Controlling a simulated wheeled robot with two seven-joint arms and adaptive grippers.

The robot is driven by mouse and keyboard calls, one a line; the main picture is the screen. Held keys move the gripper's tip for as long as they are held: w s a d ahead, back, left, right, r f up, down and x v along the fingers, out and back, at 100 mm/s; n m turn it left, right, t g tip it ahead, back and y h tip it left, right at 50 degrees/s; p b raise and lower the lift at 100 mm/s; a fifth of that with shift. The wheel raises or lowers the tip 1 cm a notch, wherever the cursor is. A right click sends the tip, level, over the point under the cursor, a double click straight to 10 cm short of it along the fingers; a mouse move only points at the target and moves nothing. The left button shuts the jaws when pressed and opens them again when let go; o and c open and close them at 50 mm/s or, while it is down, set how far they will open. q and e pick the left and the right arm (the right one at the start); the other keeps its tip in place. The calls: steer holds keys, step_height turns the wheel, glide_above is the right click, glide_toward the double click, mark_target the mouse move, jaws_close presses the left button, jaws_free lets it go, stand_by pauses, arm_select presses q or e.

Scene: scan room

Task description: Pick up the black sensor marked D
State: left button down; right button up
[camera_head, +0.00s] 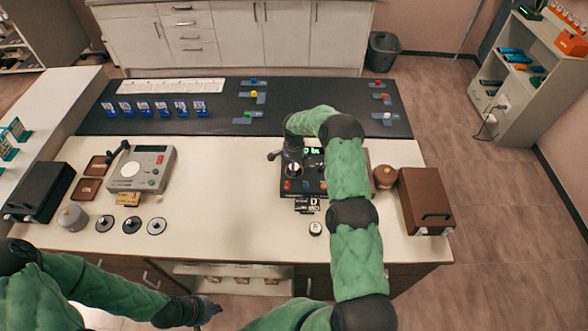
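A letter D shows on a small black-and-white label (314,201) at the front of a dark instrument box (322,184); I cannot tell whether it belongs to a sensor. A small round piece (316,228) with a pale top lies on the bench just in front of it. Three black discs with pale centres, a left one (105,223), a middle one (131,225) and a right one (156,226), lie at front left; their marks are too small to read. My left gripper (207,309) is low, in front of the bench edge, apart from them. My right arm reaches over the instrument box; its gripper (292,168) is hard to make out there.
A grey instrument (143,169) stands behind the discs, with a grey knobbed cylinder (72,217) to their left. A brown case (424,200) and a brown pot (385,176) stand at right. A black mat (225,126) lies behind. The bench between discs and instrument box is clear.

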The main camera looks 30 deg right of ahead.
steer(key=shift+c, duration=0.2)
steer(key=c, duration=1.3)
